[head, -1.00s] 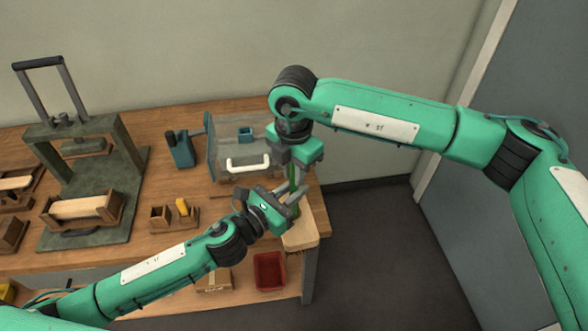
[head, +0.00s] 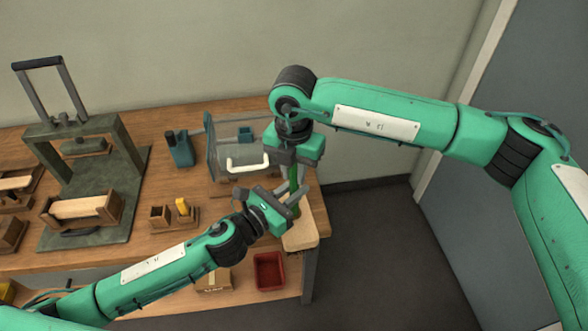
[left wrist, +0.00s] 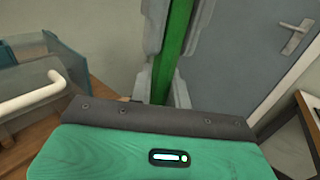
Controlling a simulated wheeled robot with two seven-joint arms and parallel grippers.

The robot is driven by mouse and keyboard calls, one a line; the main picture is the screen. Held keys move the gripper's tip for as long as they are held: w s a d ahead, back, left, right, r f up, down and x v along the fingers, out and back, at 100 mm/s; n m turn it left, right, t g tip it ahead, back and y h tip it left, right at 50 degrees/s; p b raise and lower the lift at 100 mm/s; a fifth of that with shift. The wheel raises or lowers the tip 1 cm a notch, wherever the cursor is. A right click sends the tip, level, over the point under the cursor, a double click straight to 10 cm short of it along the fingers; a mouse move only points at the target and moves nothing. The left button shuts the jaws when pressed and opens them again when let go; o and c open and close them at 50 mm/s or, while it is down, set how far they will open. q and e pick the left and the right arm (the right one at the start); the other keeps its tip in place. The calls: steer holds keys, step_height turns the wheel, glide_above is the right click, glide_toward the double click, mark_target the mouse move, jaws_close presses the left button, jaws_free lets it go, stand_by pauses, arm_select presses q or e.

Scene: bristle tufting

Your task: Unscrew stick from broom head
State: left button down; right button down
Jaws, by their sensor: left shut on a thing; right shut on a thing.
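A green stick (head: 295,200) stands roughly upright at the front right corner of the workbench. Below it is a pale wooden block (head: 300,237), which looks like the broom head; the joint between them is hard to make out. My right gripper (head: 298,178) points down from above and is shut on the upper part of the stick. My left gripper (head: 286,204) comes in from the left and is shut on the stick lower down. In the left wrist view the green stick (left wrist: 178,45) runs between grey fingers; its lower end is hidden by the gripper body.
A clear-walled box with a white handle (head: 248,163) stands close behind my left gripper. A teal holder (head: 180,149), a small wooden tray with a yellow piece (head: 183,206) and a dark press (head: 80,130) are farther left. A red bin (head: 269,271) sits below. The floor at right is clear.

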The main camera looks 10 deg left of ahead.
stand_by(0.5)
steer(key=c, duration=1.3)
jaws_free()
